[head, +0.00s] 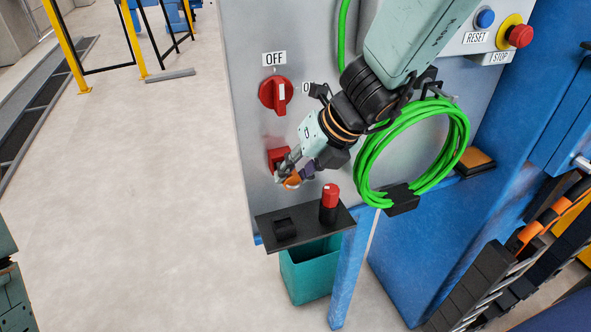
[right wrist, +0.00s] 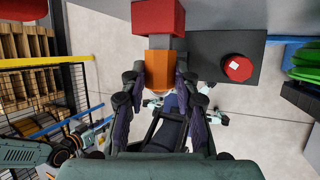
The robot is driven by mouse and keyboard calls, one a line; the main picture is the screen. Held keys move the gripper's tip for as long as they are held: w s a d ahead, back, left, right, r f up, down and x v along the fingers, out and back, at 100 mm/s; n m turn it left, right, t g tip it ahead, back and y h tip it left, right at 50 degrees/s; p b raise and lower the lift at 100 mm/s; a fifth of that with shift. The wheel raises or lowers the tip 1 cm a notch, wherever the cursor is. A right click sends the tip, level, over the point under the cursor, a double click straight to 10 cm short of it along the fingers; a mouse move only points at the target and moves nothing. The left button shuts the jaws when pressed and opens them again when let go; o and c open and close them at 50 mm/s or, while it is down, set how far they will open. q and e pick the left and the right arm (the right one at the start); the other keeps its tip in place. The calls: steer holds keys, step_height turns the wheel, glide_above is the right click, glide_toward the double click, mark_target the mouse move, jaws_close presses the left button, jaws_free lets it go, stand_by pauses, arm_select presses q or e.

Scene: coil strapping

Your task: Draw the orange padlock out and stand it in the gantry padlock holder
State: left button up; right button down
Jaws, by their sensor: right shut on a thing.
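My right gripper (head: 292,174) is shut on the orange padlock (head: 292,182), close to the grey cabinet face. In the right wrist view the orange padlock (right wrist: 159,62) sits between the two fingers, right against a red block (right wrist: 158,18). The red block (head: 277,158) is on the cabinet below the OFF switch.
A red-capped black cylinder (head: 329,203) stands on the shelf's right part. A teal bin (head: 310,272) is below. A green cable coil (head: 362,165) hangs on the right. A red rotary switch (head: 275,95) is above. The floor at left is clear.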

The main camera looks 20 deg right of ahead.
mark_target(301, 183)
steer(key=shift+s+f, duration=0.1)
steer(key=shift+s, duration=0.1)
steer(key=shift+s+b, duration=0.6)
steer(key=shift+s, duration=1.2)
steer(key=shift+s+d, duration=0.1)
stand_by(0.6)
